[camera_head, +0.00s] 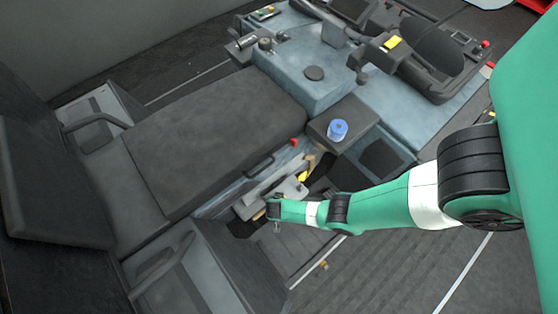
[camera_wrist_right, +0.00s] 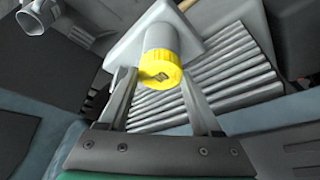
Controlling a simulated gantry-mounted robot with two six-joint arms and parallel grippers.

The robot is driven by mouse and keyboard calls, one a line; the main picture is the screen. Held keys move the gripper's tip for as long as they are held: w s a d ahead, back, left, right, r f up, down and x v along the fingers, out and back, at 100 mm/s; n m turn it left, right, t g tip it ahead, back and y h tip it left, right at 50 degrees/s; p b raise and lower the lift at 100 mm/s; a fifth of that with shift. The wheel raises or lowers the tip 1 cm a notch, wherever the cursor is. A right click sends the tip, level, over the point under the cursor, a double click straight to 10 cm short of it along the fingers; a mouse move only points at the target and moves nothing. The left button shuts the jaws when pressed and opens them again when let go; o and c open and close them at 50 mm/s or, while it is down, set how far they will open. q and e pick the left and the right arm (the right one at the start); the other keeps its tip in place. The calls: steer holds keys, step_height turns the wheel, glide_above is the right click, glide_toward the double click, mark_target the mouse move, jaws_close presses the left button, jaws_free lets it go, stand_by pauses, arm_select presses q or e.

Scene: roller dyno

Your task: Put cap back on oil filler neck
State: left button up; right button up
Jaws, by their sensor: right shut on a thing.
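The yellow cap (camera_wrist_right: 160,70), with a dark oil-can mark on its face, sits between the fingers of my right gripper (camera_wrist_right: 158,78) in the wrist view. The gripper is shut on the cap's sides. Directly behind the cap is the pale grey filler neck (camera_wrist_right: 160,37), rising from a light grey cover. The cap looks lined up with the neck; I cannot tell whether it is seated. In the head view my right gripper (camera_head: 275,216) is low beside the seat, over the engine opening, and the cap is not clearly seen there. My left gripper is not in view.
A ribbed grey part (camera_wrist_right: 235,65) lies beside the neck. In the head view, a dark seat (camera_head: 215,130) is left of the opening, and a blue item (camera_head: 337,130) stands on a dark ledge above it. A small yellow part (camera_head: 303,175) shows in the opening.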

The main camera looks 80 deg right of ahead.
steer(key=shift+d+r+m+g, duration=0.15)
steer(key=shift+m+g, duration=0.25)
steer(key=shift+m, duration=0.4)
steer(key=shift+s+m, duration=0.15)
steer(key=shift+m, duration=0.25)
steer(key=shift+f+m+g+b, duration=0.25)
steer(key=shift+m+g, duration=0.25)
steer(key=shift+m, duration=0.6)
steer(key=shift+r, duration=0.1)
steer(key=o, duration=1.2)
steer(key=shift+s, duration=0.15)
steer(key=o, duration=0.3)
steer(key=shift+s+d, duration=0.1)
steer(key=shift+s, duration=0.05)
steer(key=shift+o, duration=0.2)
steer(key=shift+w, duration=0.2)
